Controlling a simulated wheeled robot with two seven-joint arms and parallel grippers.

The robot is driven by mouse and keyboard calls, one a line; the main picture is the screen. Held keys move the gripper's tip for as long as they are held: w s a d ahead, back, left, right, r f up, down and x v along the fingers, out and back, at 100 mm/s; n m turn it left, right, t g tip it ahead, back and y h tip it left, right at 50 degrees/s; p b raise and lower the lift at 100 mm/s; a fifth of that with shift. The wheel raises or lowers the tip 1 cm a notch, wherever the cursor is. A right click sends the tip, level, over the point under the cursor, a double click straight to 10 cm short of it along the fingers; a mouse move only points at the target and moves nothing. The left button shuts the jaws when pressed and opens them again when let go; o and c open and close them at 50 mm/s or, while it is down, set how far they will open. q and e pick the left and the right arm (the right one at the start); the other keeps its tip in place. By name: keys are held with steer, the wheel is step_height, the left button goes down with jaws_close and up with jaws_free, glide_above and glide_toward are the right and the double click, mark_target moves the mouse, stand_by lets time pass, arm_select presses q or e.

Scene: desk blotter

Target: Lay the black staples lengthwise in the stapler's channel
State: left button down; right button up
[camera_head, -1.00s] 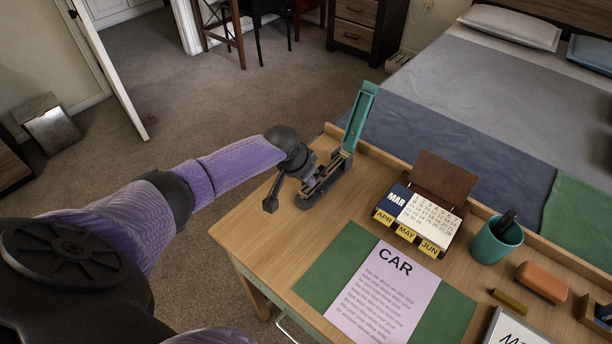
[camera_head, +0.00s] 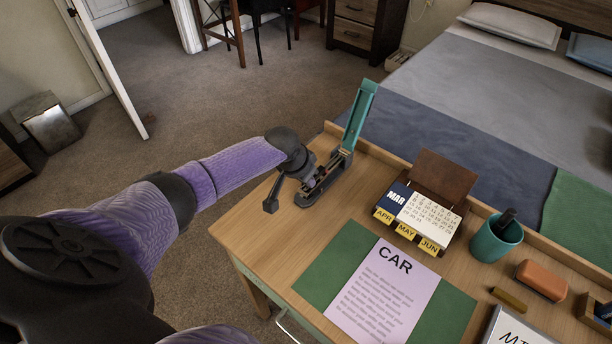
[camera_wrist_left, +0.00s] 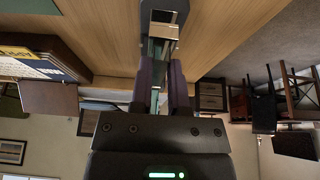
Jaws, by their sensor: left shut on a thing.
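The stapler stands open at the desk's far left corner, its teal upper arm (camera_head: 360,115) raised and its dark base (camera_head: 312,200) flat on the wood. Its channel shows metal parts (camera_wrist_left: 160,32) in the left wrist view. My left gripper (camera_head: 312,178) is low over the channel, its fingers (camera_wrist_left: 163,85) close together with a narrow gap. It is shut on the black staples, which the fingers mostly hide. I cannot tell whether they touch the channel floor. My right gripper is out of view.
A calendar (camera_head: 425,212) on a brown stand is right of the stapler. A teal pen cup (camera_head: 496,240), an orange block (camera_head: 541,281) and a green blotter (camera_head: 330,264) with a CAR sheet (camera_head: 378,295) lie nearer. Bare wood (camera_head: 260,225) is free in front of the stapler.

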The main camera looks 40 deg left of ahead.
arm_select(q)
steer(key=shift+f+b, duration=0.55)
steer(key=shift+f, duration=0.35)
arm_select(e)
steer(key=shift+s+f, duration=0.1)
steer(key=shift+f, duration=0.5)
arm_select(q)
steer(key=c, duration=0.5)
jaws_free()
steer(key=shift+r, duration=0.1)
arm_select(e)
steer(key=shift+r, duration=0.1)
arm_select(q)
steer(key=p+v, duration=0.6)
steer(key=v, duration=0.3)
steer(key=shift+s+r, duration=0.2)
steer(key=shift+r, duration=0.15)
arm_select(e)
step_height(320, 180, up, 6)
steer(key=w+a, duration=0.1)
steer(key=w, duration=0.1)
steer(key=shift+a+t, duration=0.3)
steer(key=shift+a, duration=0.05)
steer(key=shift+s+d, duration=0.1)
